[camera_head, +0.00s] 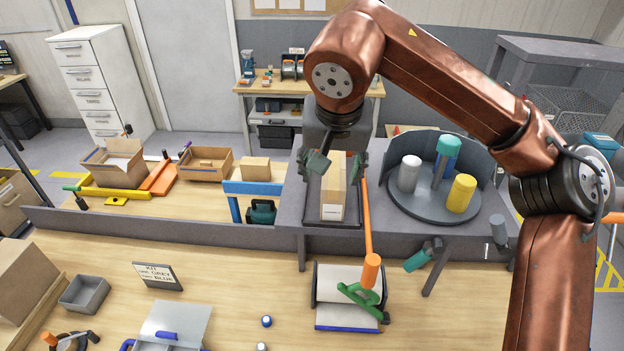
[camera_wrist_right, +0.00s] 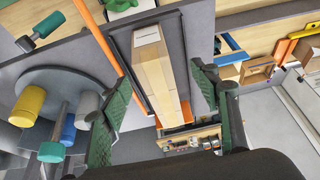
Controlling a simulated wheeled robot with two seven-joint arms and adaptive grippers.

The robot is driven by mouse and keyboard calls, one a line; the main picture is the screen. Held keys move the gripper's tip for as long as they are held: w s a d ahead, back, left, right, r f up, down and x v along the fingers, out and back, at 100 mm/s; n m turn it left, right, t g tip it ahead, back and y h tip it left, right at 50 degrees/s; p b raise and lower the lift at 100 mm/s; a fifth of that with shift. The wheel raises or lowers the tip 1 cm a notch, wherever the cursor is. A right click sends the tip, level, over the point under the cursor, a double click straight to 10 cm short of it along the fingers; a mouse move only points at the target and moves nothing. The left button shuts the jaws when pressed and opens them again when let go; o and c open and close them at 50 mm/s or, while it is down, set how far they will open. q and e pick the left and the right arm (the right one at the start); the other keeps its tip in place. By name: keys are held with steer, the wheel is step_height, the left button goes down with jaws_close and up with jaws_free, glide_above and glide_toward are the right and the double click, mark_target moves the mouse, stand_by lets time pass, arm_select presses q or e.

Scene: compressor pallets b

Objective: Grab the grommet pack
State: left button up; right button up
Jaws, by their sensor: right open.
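A long tan box with a pale label on its end (camera_head: 333,197), which looks like the grommet pack, lies in a dark shallow tray (camera_head: 312,216) on the grey raised shelf. My right gripper (camera_head: 337,164) is open above the far part of the box, its two green-padded fingers apart on either side. In the right wrist view the box (camera_wrist_right: 158,62) runs between the open fingers (camera_wrist_right: 160,85), with a gap on both sides. I see no contact. My left gripper is not in view.
Right of the tray, a round turntable (camera_head: 408,207) carries a grey, a blue-teal and a yellow cylinder. An orange rod (camera_head: 367,215) stands close along the tray's right side. A blue stand (camera_head: 250,187) is to the left.

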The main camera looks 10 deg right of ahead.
mark_target(333, 184)
steer(key=x, duration=0.2)
steer(key=p+x, duration=0.1)
steer(key=x, duration=0.1)
steer(key=p+x, duration=0.1)
steer(key=x, duration=0.2)
steer(key=shift+s+d+f, duration=0.1)
steer(key=shift+d+f, duration=0.05)
steer(key=shift+d, duration=0.25)
steer(key=shift+d+f, duration=0.1)
steer(key=shift+f, duration=0.45)
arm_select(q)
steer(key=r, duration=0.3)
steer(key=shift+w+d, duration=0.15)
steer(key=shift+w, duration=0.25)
arm_select(e)
steer(key=shift+c, duration=0.6)
steer(key=c, duration=1.3)
